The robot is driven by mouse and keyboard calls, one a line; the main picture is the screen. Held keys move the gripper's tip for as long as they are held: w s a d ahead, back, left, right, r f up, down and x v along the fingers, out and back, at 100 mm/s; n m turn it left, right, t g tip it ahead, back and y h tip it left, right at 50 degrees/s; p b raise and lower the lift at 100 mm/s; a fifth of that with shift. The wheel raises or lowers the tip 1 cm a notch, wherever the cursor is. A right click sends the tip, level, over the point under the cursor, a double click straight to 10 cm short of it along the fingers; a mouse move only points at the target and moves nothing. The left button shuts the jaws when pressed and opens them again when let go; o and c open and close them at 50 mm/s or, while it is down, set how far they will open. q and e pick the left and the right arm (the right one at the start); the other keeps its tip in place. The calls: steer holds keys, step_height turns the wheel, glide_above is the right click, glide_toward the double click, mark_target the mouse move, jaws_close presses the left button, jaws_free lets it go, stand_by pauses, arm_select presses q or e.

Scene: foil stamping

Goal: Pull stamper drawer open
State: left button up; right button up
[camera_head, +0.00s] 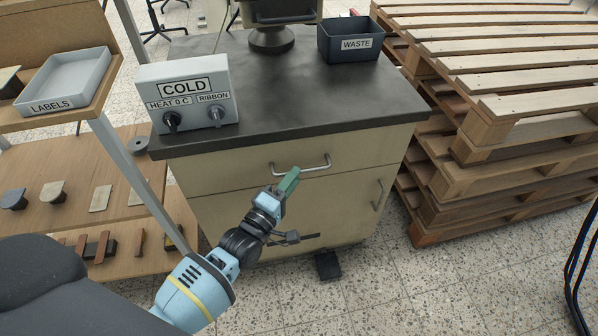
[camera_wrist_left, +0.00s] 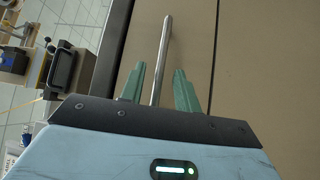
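The stamper drawer (camera_head: 235,171) is the top front panel of the beige cabinet and looks shut. Its metal bar handle (camera_head: 318,167) runs across the front. In the left wrist view, the handle (camera_wrist_left: 164,55) runs between the two green fingers of the gripper (camera_wrist_left: 160,85), which stand apart with gaps on both sides of the bar. My right gripper is in neither view.
A control box marked COLD (camera_head: 187,90) and a WASTE bin (camera_head: 351,39) stand on the dark cabinet top. Stacked pallets (camera_head: 480,150) stand close on the right. A shelf with a LABELS tray (camera_head: 62,80) is on the left. Open floor lies in front.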

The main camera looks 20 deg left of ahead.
arm_select(q)
steer(key=shift+x, duration=1.65)
jaws_close()
